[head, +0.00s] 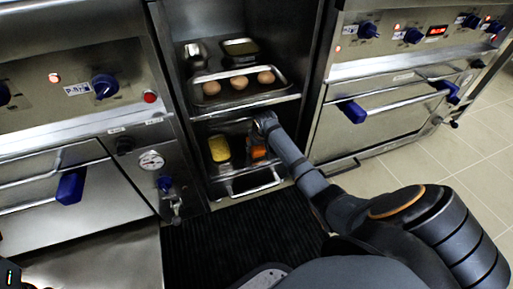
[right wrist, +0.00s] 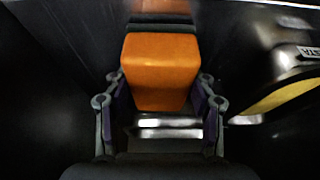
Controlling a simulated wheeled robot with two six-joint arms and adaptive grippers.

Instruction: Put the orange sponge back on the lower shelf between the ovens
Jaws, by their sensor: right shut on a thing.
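The orange sponge (right wrist: 160,72) is between the fingers of my right gripper (right wrist: 160,105) in the right wrist view, and the gripper is shut on it. In the head view the sponge (head: 258,152) shows at the lower shelf (head: 233,171) between the ovens, to the right of a yellow item. My right gripper (head: 262,128) reaches into that shelf opening and partly hides the sponge. I cannot tell whether the sponge touches the shelf. My left gripper is not clearly seen.
The upper shelf holds a tray (head: 265,97) with several eggs and a metal pot (head: 194,54). Ovens flank the shelves, with blue knobs and handles sticking out. A dark ribbed mat (head: 240,235) lies below.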

